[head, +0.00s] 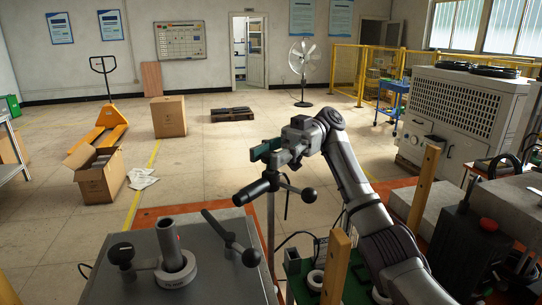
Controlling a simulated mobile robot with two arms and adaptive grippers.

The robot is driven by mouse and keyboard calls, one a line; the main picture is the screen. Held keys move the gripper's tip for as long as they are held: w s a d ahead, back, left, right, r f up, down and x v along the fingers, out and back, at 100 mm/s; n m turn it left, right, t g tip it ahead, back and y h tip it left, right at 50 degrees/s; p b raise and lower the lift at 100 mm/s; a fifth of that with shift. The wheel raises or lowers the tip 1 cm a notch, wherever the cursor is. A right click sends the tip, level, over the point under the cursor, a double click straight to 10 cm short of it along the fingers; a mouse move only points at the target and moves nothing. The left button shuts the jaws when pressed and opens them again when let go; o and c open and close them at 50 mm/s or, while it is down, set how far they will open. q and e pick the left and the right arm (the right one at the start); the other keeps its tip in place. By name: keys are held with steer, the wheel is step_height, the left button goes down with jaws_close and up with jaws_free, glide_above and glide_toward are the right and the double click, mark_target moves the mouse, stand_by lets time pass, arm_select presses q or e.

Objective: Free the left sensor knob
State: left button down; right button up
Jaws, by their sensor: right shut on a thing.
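My right gripper (272,158) reaches in from the lower right. It is shut at the top of a dark sensor fitting on a thin upright stand (271,235). The part between its fingers is mostly hidden and looks like the sensor knob. Just below the fingers is a black cylindrical sensor head (256,188) pointing left. A black ball knob (308,194) sticks out to its right, clear of the fingers. My left gripper is not in view.
A grey machine top (200,285) stands at front left, with an upright metal post (168,243), a black knob (122,253) and a ball-ended lever (232,238). Wooden posts (337,262) rise beside my right arm. Open floor lies beyond, with cardboard boxes (98,180) at left.

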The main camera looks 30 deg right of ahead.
steer(key=o, duration=1.1)
step_height(320, 180, up, 10)
steer(key=shift+o, duration=0.3)
